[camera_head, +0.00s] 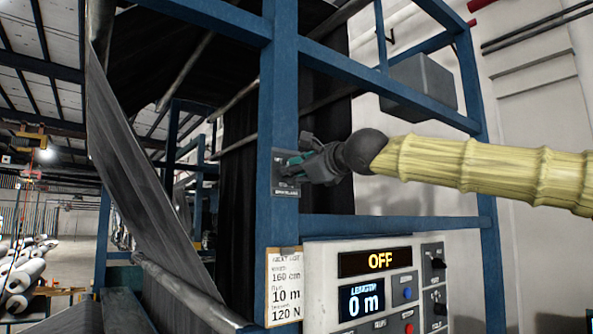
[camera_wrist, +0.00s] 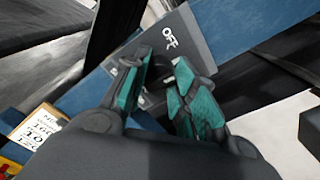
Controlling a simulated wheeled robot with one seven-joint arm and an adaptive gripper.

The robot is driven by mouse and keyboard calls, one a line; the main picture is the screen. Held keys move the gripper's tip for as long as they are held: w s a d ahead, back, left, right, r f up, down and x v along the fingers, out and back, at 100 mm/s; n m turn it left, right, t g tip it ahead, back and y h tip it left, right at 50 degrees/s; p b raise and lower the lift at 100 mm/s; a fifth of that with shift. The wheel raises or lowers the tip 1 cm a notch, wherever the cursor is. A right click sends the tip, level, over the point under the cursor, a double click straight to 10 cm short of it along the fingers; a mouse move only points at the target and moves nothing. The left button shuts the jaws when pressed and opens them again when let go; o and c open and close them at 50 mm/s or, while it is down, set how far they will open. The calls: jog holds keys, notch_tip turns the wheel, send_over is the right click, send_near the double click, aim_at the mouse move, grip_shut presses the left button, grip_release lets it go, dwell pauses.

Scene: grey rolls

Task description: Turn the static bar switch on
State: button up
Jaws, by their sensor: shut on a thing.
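The static bar switch has a dark grey plate (camera_head: 284,191) on the blue upright post. In the wrist view the plate (camera_wrist: 198,48) bears the word OFF near its upper end. My gripper (camera_head: 292,168) reaches in from the right, right at the plate. In the wrist view the teal-padded fingers of my gripper (camera_wrist: 161,70) stand on either side of the switch's small lever, shut on it. The fingers hide most of the lever, so its exact position is hard to tell. Part of the plate's lower lettering is also hidden.
A white control box (camera_head: 375,285) below shows OFF and 0 m, with knobs and buttons. A paper tag (camera_head: 284,287) hangs on the post. Blue frame bars run above and below my arm. A dark web of fabric (camera_head: 140,170) slopes down at left.

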jog(key=shift+r+m+b, duration=0.15)
jog(key=shift+m+b, duration=0.75)
jog(key=shift+m, duration=3)
jog(key=o, duration=1.1)
jog(key=shift+w, duration=0.15)
jog(key=shift+c, duration=0.2)
jog(key=v, duration=1.2)
